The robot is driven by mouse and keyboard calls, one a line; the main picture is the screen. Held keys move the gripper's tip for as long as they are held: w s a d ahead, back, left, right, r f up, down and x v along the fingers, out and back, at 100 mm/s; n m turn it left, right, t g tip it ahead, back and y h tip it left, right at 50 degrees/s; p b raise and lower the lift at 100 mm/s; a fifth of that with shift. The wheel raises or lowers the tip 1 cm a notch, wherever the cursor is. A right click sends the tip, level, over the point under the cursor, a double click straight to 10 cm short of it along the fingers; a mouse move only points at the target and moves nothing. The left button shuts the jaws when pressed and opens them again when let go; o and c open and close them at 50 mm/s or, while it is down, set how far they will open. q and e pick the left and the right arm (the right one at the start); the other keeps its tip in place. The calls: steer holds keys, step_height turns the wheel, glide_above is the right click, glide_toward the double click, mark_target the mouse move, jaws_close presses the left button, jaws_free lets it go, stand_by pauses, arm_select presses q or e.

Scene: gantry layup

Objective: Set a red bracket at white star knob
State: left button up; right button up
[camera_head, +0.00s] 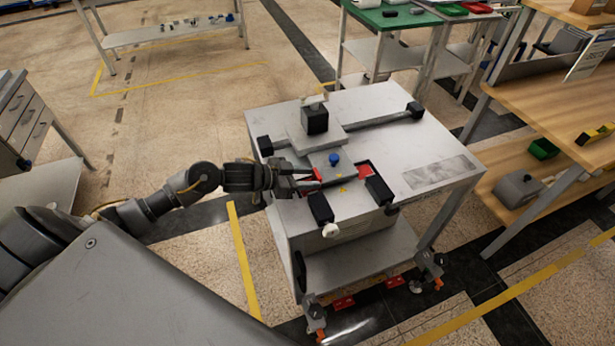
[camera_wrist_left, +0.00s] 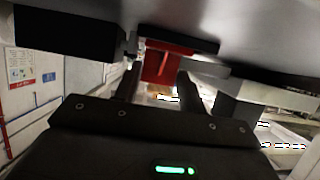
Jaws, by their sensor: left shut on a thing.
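My left gripper (camera_head: 304,182) reaches in from the left at the near left part of the grey gantry table. It is shut on a red bracket (camera_head: 317,174). In the left wrist view the red bracket (camera_wrist_left: 158,66) shows between the dark fingers (camera_wrist_left: 158,88), close under a grey surface. A white star knob (camera_head: 330,230) sticks out at the front, below a black block (camera_head: 320,207). Another white knob (camera_head: 315,99) tops the rear black block. A second red piece (camera_head: 365,169) lies right of the plate, partly hidden. My right gripper is out of view.
A blue knob (camera_head: 334,158) stands on the grey plate near my gripper. Black blocks (camera_head: 379,190) and a rail surround it. The right part of the tabletop (camera_head: 425,150) is mostly clear. A wooden shelf bench (camera_head: 560,100) stands at the right.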

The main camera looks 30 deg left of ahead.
arm_select(q)
steer(key=shift+f, duration=0.1)
steer(key=o, duration=1.1)
steer(key=shift+s+a+r, duration=0.15)
steer(key=shift+s+r, duration=0.05)
steer(key=v, duration=0.9)
steer(key=shift+s+a+r+b, duration=0.1)
steer(key=shift+s+a+b, duration=0.05)
steer(key=shift+s+b, duration=0.15)
steer(key=shift+v, duration=0.95)
steer(key=shift+r, duration=0.15)
